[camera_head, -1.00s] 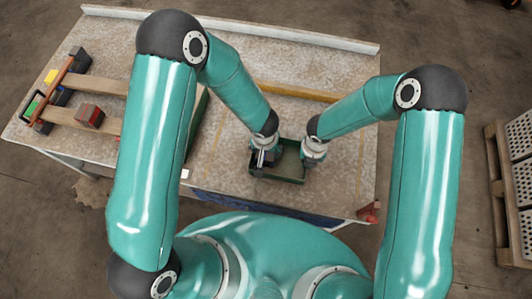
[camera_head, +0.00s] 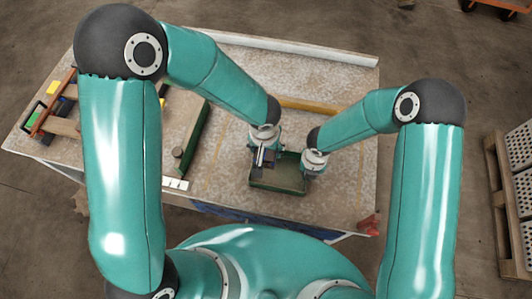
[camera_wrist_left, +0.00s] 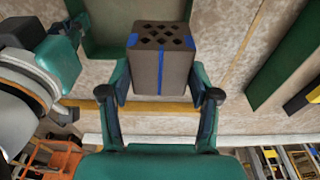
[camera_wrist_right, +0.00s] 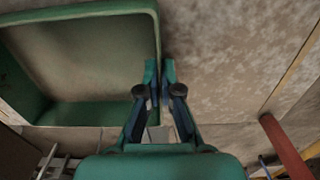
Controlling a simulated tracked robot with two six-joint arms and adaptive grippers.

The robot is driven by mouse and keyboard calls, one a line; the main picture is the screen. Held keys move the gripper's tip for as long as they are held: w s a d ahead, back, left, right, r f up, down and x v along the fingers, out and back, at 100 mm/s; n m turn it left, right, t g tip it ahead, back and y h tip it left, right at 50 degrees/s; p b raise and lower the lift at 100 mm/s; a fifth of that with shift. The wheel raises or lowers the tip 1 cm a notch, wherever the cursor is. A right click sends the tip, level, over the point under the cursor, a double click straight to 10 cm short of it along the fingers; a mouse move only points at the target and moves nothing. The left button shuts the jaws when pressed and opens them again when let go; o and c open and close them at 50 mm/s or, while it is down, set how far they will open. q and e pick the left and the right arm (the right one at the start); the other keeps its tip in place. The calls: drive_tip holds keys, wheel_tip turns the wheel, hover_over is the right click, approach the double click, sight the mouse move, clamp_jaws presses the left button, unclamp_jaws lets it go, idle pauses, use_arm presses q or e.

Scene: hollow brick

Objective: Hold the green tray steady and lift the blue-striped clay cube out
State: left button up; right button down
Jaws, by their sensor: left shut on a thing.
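The blue-striped clay cube (camera_wrist_left: 162,72), dark grey-brown with a grid of holes on top, sits between the fingers of my left gripper (camera_wrist_left: 160,92), which is shut on it. In the head view my left gripper (camera_head: 262,158) is over the left side of the green tray (camera_head: 278,187). In the left wrist view the cube stands clear in front of the tray (camera_wrist_left: 100,45). My right gripper (camera_head: 314,160) is at the tray's right side. In the right wrist view its fingers (camera_wrist_right: 160,75) are close together at the tray's wall (camera_wrist_right: 156,35), apparently pinching it.
A wooden rack with coloured pieces (camera_head: 45,110) is at the table's left end, partly behind my left arm. A yellow strip (camera_head: 305,105) lies behind the tray.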

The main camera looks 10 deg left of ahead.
use_arm(q)
drive_tip(key=shift+r, duration=0.45)
use_arm(e)
drive_tip(key=c, duration=1.2)
unclamp_jaws()
drive_tip(key=shift+c, duration=0.2)
drive_tip(key=shift+r, duration=0.1)
